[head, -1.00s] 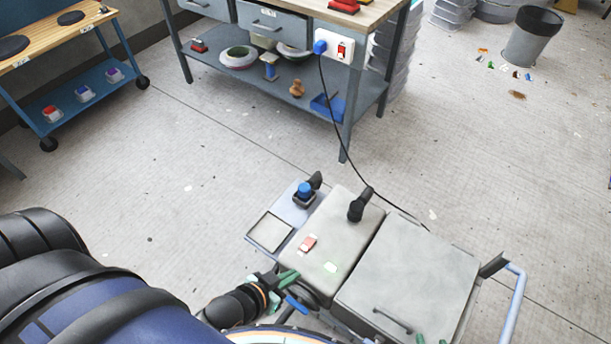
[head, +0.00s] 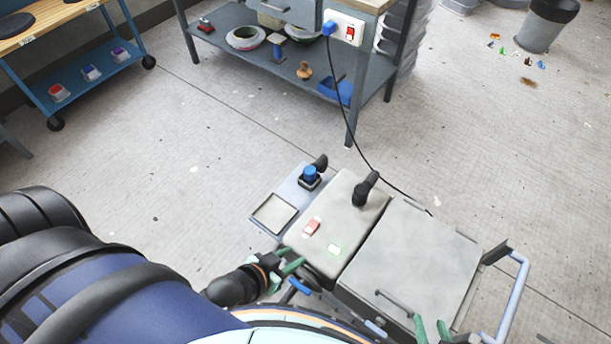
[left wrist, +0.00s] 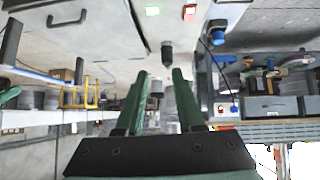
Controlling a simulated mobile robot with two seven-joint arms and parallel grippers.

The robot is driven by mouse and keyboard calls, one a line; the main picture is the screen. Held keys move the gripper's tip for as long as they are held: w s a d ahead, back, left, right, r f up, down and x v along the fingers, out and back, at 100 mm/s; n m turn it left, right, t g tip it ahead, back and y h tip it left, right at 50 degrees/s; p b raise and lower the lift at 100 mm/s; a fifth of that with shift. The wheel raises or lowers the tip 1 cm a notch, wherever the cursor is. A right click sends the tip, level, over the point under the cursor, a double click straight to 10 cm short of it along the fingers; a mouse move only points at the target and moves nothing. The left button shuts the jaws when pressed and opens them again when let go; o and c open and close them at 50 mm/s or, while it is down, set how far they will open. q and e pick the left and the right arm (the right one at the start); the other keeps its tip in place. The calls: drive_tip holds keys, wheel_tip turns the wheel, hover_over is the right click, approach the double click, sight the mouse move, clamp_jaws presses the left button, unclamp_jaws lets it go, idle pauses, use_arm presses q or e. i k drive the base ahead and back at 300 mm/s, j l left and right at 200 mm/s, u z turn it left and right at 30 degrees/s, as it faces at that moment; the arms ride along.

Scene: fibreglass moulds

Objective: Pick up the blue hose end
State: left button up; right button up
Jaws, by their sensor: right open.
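A blue cylindrical piece, which I take for the blue hose end (head: 311,173), stands upright in a black holder on the cart's small side shelf. In the left wrist view the blue piece (left wrist: 218,34) is at the upper right, beyond my fingertips. My left gripper (head: 293,262) is near the cart's left front corner, apart from the blue piece. Its green fingers show apart and empty in the left wrist view (left wrist: 159,74). My right gripper (head: 432,329) is open at the bottom edge, by the cart's front; its tips show partly.
The grey cart box (head: 334,212) has a red button, a green button and a black upright handle (head: 366,189). A grey lid (head: 420,257) is beside it. A black cable runs from a blue plug (head: 329,28) on the workbench towards the cart. Floor left of the cart is clear.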

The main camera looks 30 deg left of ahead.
sight(309, 171)
drive_tip(key=k+j+u, duration=0.1)
drive_tip(key=u, duration=2.3)
drive_tip(key=i+j, duration=0.2)
drive_tip(key=j, duration=0.2)
drive_tip(key=i+j, duration=0.25)
drive_tip(key=j, duration=0.2)
drive_tip(key=i+j+z, duration=0.2)
drive_tip(key=i, duration=0.35)
drive_tip(key=i+j+z, duration=0.2)
drive_tip(key=i, duration=0.3)
drive_tip(key=i+z, duration=0.2)
drive_tip(key=z, duration=0.25)
drive_tip(key=i+j+z, duration=0.1)
drive_tip(key=z, duration=0.35)
drive_tip(key=i+j+z, duration=0.15)
drive_tip(key=z, duration=0.3)
drive_tip(key=i+z, duration=0.15)
drive_tip(key=z, duration=0.3)
drive_tip(key=i+j+z, duration=0.1)
drive_tip(key=z, duration=0.3)
drive_tip(key=i+j+z, duration=0.1)
drive_tip(key=z, duration=0.35)
drive_tip(key=i+j+z, duration=0.2)
drive_tip(key=z, duration=0.2)
drive_tip(key=i+j+z, duration=0.1)
drive_tip(key=z, duration=0.35)
drive_tip(key=j+z, duration=0.3)
drive_tip(key=z, duration=0.15)
